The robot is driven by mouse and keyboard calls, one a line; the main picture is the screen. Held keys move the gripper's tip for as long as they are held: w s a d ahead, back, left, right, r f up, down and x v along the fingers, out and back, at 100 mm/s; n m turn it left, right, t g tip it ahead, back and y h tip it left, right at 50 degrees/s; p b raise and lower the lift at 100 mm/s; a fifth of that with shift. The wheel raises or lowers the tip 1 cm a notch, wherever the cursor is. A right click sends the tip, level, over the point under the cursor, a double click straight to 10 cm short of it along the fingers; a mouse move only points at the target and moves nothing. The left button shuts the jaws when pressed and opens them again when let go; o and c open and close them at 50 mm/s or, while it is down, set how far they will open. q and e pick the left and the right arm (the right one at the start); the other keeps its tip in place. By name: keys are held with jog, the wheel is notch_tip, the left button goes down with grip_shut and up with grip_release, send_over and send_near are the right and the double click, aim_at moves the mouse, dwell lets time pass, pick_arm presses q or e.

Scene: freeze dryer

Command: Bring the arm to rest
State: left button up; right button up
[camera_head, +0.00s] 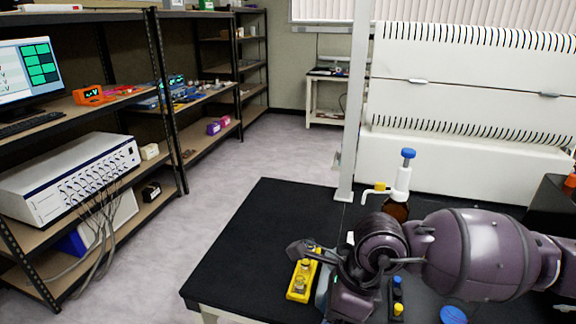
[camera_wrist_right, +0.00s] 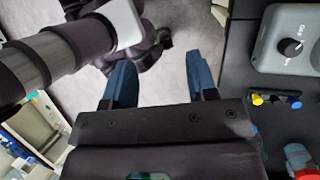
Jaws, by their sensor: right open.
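My right arm (camera_head: 470,255) comes in from the right in the head view and bends down over the black bench (camera_head: 255,225). Its gripper cannot be made out clearly there. In the right wrist view my right gripper (camera_wrist_right: 160,70) shows two blue fingers spread well apart. Nothing is between them, and grey floor shows beyond. The fingers are beside the bench edge, which is on the right of that view. My left gripper is in neither view.
A yellow rack (camera_head: 297,292) with small vials stands near my arm. An amber bottle with a white, blue-topped dispenser (camera_head: 403,180) stands behind it. A grey device with a dial (camera_wrist_right: 290,45) sits on the bench. The bench's left part is clear; shelves (camera_head: 160,205) stand left.

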jog(key=s+a+r+m+g+y, duration=0.1)
jog(key=a+r+m+g+y, duration=0.1)
jog(key=a+r+y, duration=0.55)
jog(key=w+r+m+t+y, duration=0.7)
jog(key=r+m+t+y, duration=0.25)
jog(key=m, duration=0.45)
jog(key=w+d+f+m+t+h, duration=0.3)
jog(key=d+f+m+t+h, duration=0.35)
jog(key=m, duration=0.55)
jog(key=w+d+f+m+t+h, duration=0.45)
jog(key=d+f+m+h, duration=0.3)
jog(key=m, duration=0.45)
jog(key=s+d+f+m+g+h, duration=0.1)
jog(key=s+d+f+m+h, duration=0.15)
jog(key=f, duration=0.35)
jog(key=s+d+f+m+g+h, duration=0.1)
jog(key=s+d+f+m, duration=0.25)
jog(key=f, duration=0.25)
jog(key=s+d+f+m+g+h, duration=0.2)
jog(key=s+d+f, duration=0.2)
jog(key=s+f, duration=0.3)
jog(key=s+d+f+m+g+h, duration=0.1)
jog(key=s+d+f+m+h, duration=0.1)
jog(key=s+d+f, duration=0.2)
jog(key=s+f, duration=0.3)
jog(key=s, duration=0.4)
jog(key=shift+s+f+g, duration=0.2)
jog(key=shift+f+g, duration=0.15)
jog(key=shift+d, duration=0.1)
